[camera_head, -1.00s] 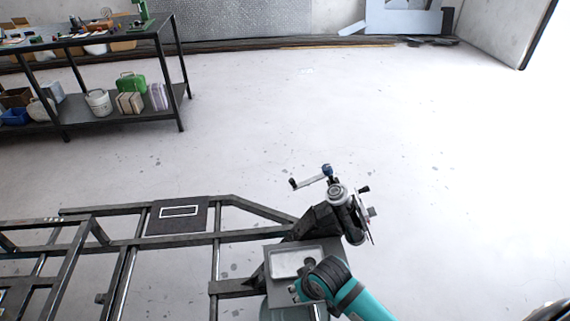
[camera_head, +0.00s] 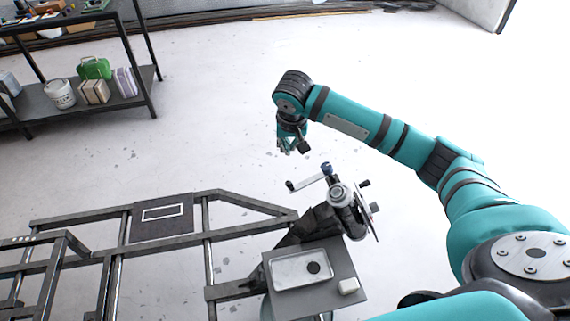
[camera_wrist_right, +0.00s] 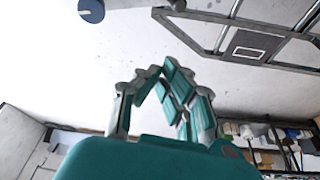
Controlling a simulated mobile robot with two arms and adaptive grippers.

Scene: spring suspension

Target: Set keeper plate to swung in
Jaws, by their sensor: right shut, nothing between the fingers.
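My left gripper is out of view.
A small grey stand (camera_head: 338,308) holds a shallow tray (camera_head: 288,277) with a dark disc (camera_head: 313,268) and a white block (camera_head: 348,286) beside it. The dark tubular frame (camera_head: 110,254) runs left. A shelf bench (camera_head: 95,107) stands at back left.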

